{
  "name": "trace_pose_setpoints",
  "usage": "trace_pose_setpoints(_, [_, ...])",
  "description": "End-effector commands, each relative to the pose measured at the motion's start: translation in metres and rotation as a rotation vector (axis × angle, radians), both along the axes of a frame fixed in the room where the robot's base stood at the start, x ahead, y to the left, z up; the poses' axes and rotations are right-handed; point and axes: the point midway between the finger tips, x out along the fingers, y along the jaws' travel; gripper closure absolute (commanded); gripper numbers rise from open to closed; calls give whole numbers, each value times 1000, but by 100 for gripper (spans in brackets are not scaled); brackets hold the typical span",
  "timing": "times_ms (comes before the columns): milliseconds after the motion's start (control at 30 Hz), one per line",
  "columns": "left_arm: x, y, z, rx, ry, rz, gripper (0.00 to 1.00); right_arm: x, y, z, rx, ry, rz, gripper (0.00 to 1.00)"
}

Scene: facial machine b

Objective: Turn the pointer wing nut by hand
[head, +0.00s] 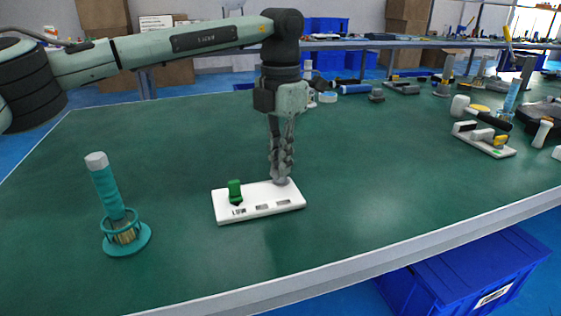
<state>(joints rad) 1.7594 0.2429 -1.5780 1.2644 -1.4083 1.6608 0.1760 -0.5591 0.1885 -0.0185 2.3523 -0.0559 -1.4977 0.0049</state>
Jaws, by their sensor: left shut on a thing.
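A white base plate (260,208) lies on the green table with slots and small dark markings along it. A green upright knob with a dark pointed lower part (235,193) stands near its left end. A grey round part (281,180) stands at the plate's right back corner. My left gripper (281,168) points straight down over that corner, its fingers closed around the top of the grey part. The fingers hide most of what they hold, so I cannot tell if it is the pointer wing nut. My right gripper does not show.
A teal holder (126,240) with a white-capped teal-handled tool (106,184) stands at the left. Another white plate (485,140) with a black-handled mallet (482,113) is at the right. The table around the near plate is clear. Its front edge runs below.

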Motion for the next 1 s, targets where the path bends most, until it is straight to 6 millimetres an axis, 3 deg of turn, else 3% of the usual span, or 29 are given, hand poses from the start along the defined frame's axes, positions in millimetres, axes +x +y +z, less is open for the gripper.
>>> trace_pose_setpoints(600, [-2, -1, -7, 2, 8, 577, 100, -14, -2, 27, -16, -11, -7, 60])
trace_pose_setpoints(1000, [-3, -1, -7, 6, 9, 871, 100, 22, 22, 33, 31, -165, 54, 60])
